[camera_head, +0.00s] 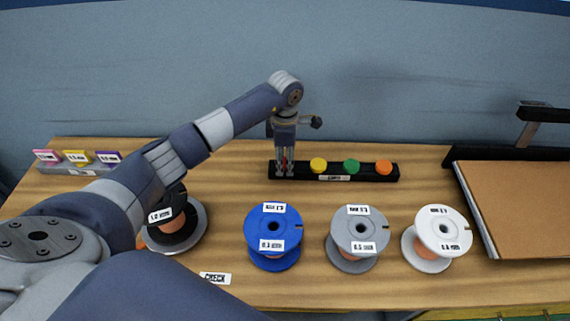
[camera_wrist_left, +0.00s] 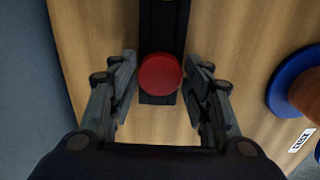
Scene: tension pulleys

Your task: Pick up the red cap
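The red cap (camera_wrist_left: 160,74) sits at the near end of a black rack in the left wrist view. In the head view the rack (camera_head: 345,178) stands at the back of the table, and the cap is mostly hidden behind my gripper at its left end. My left gripper (camera_head: 285,170) points down over that end. In the wrist view its two fingers (camera_wrist_left: 160,92) are open, one on each side of the red cap, with a visible gap on both sides. My right gripper is not in view.
A yellow cap (camera_head: 318,165), a green cap (camera_head: 351,166) and an orange cap (camera_head: 383,167) share the rack. Blue (camera_head: 273,236), grey (camera_head: 357,238), white (camera_head: 436,238) and black (camera_head: 173,222) spools stand in front. A brown board (camera_head: 520,205) lies right; small coloured tags (camera_head: 77,157) stand left.

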